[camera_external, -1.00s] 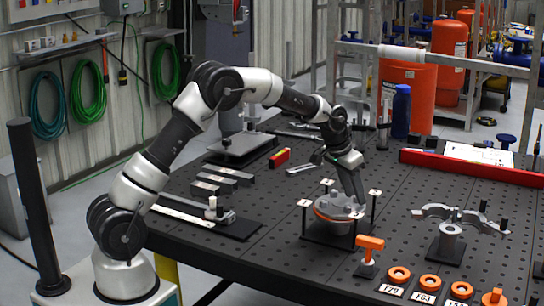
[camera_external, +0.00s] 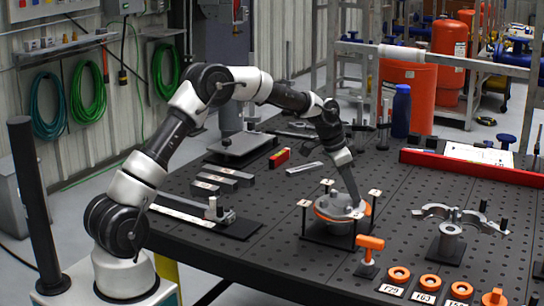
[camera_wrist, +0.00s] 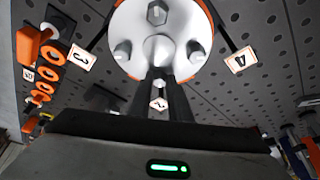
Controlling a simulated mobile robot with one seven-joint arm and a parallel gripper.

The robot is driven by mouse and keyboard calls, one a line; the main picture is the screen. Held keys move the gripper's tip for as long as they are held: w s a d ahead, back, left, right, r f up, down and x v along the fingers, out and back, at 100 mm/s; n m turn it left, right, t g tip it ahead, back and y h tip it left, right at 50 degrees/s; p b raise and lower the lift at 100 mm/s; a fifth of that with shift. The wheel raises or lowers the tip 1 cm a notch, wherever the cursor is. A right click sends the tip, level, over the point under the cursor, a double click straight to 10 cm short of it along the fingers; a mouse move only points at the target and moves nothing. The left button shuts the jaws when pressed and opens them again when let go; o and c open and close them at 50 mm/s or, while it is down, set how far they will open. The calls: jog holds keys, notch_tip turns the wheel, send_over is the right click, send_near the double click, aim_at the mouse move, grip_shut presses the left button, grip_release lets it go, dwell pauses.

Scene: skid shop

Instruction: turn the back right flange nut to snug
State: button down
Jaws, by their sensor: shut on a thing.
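A round grey flange (camera_external: 328,208) with an orange edge sits on a black stand on the perforated table. The wrist view shows its pale face (camera_wrist: 140,22) with a far nut (camera_wrist: 157,12), a left nut (camera_wrist: 122,50) and a right nut (camera_wrist: 194,50). My gripper (camera_external: 355,205) reaches down to the flange's right side in the outside view. In the wrist view, my gripper's fingers (camera_wrist: 158,82) are shut at the flange's near edge, on a flange nut that they hide. The nut's tightness cannot be seen.
Number tags on posts stand around the flange, including tag 3 (camera_wrist: 80,58) and tag 4 (camera_wrist: 241,60). An orange-handled tool (camera_external: 369,247) and several orange rings (camera_external: 398,274) are in front. A grey clamp-like part (camera_external: 450,229) stands to the right.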

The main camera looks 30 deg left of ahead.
jog(key=c, duration=1.6)
grip_release()
jog(key=shift+c, duration=0.2)
jog(key=v, duration=1.7)
jog(key=shift+r+p, duration=0.25)
jog(key=shift+p, duration=0.1)
jog(key=shift+a, duration=0.15)
jog(key=s+a+r+n+t+y+p, duration=0.1)
jog(key=s+a+r+n+p, duration=0.2)
jog(key=s+a+r, duration=0.45)
jog(key=s+a+n+t+y+p, duration=0.1)
jog(key=s+a+n, duration=0.3)
jog(key=s+a, duration=0.4)
jog(key=s+a+f+n+t+y+p, duration=0.1)
jog(key=s+a+n+p, duration=0.2)
jog(key=s+a, duration=0.5)
jog(key=s, duration=0.8)
jog(key=shift+s+a+f+n+y, duration=0.2)
jog(key=shift+n+y, duration=0.1)
jog(key=shift+n, duration=0.1)
